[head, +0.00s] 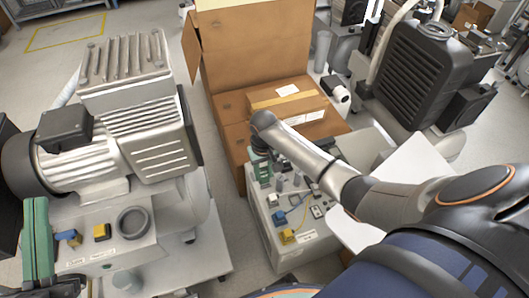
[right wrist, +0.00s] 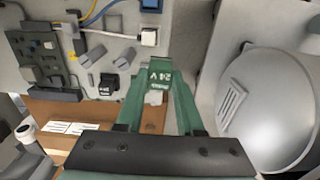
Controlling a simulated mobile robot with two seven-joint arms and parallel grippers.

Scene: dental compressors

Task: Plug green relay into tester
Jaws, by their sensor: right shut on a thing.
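My right gripper (head: 264,176) hangs over a light grey box-shaped bench unit, which may be the tester (head: 268,225). In the right wrist view its green fingers (right wrist: 156,98) are shut on the green relay (right wrist: 154,84), marked "24 V". The relay is held apart from the grey panel (right wrist: 180,50), which carries grey knobs, a small black labelled block (right wrist: 107,87) and a dark green board (right wrist: 40,60). I cannot tell which socket fits the relay. My left gripper (head: 36,240) is at the lower left by the compressor stand; its fingertips are not clear.
A large compressor (head: 135,110) stands at left on a stand with yellow and blue parts. An open cardboard box (head: 250,45) and a closed carton (head: 288,102) stand behind the bench unit. Yellow and blue wires (right wrist: 98,14) cross the panel. A black compressor (head: 425,70) is at right.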

